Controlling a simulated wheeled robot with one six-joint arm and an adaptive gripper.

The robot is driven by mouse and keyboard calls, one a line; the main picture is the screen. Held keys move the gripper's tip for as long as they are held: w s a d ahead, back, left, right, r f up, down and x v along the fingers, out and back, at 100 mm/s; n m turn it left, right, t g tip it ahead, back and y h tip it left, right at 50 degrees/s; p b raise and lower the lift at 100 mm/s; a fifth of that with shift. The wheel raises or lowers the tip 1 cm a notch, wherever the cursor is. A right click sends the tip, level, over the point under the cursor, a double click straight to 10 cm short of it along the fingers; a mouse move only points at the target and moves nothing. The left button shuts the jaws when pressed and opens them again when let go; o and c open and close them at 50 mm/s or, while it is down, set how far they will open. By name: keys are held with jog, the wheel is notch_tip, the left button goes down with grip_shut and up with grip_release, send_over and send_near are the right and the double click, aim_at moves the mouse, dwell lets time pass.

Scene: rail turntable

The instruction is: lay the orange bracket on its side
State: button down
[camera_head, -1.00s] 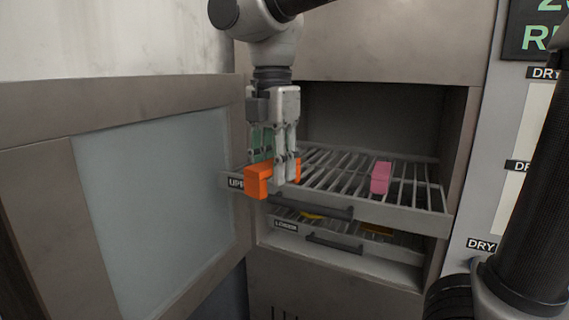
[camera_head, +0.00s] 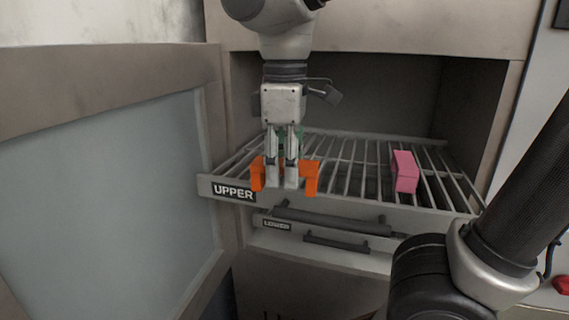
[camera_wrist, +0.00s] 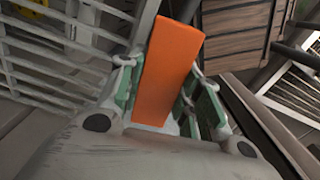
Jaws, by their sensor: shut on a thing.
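The orange bracket (camera_head: 310,179) is between the fingers of my gripper (camera_head: 282,182), at the front left of the upper rack. In the head view its orange ends show on both sides of the fingertips, and the fingers hide its middle. In the wrist view the bracket (camera_wrist: 167,75) is a long orange face between the two green-padded fingers (camera_wrist: 160,95). My gripper points down and is shut on it. Whether the bracket touches the rack bars cannot be told.
The upper wire rack (camera_head: 345,165) is pulled out, with a pink block (camera_head: 404,171) on its right part. A lower drawer (camera_head: 335,243) lies beneath it. An open door (camera_head: 110,190) with a pane stands at the left. The rack bars between bracket and pink block are clear.

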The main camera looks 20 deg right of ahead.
jog(key=shift+m, duration=0.6)
jog(key=shift+w+d, duration=0.1)
jog(key=shift+w, duration=0.25)
jog(key=w+d, duration=0.2)
jog(key=w, duration=0.3)
jog(key=w+d, duration=0.2)
jog(key=w, duration=0.3)
jog(key=w+d, duration=0.2)
jog(key=w, duration=0.4)
jog(key=shift+w+f, duration=0.1)
jog(key=shift+f, duration=1.65)
jog(key=shift+f, duration=0.1)
jog(key=c, duration=1)
grip_release()
